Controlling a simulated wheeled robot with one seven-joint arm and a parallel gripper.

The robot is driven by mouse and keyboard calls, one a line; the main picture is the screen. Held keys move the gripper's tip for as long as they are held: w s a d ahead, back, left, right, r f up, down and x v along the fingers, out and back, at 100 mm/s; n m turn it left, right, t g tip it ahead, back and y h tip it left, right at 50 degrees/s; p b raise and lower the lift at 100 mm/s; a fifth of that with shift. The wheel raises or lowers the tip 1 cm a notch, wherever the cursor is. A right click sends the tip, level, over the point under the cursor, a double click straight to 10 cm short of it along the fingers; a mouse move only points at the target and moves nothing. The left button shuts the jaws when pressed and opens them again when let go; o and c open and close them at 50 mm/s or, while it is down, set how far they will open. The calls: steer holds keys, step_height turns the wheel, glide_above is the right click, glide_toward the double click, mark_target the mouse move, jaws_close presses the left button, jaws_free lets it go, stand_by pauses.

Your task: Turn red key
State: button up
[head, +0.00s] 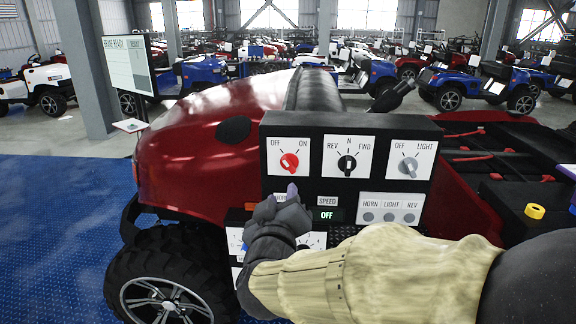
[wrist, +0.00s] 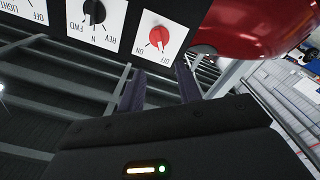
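The red key (head: 289,162) is a round red knob on a white plate marked OFF at left and ON at right, on the black control panel (head: 318,135). I cannot tell for sure which label it points to. My gripper (head: 281,197) is just below the key plate in the head view, its fingers pointing up toward it. In the wrist view the red key (wrist: 159,37) appears upside down beyond the fingertips. My gripper (wrist: 159,86) has its two dark fingers apart, with a gap between them and nothing held. It appears apart from the key.
A REV/N/FWD knob (head: 347,163) and a grey light knob (head: 408,166) sit right of the key. Horn, light and rev buttons (head: 391,216) are below. The speed display (head: 329,214) reads OFF. The red cart (head: 180,165) stands behind; a screen (head: 129,65) is at left.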

mark_target(287, 166)
steer(key=w+p, duration=0.1)
steer(key=w, duration=0.3)
steer(key=w+p, duration=0.1)
steer(key=w, duration=0.4)
steer(key=w+p, duration=0.1)
steer(key=w, duration=0.3)
steer(key=shift+w+d, duration=0.25)
steer(key=shift+w, duration=0.1)
steer(key=shift+c, duration=0.4)
jaws_close()
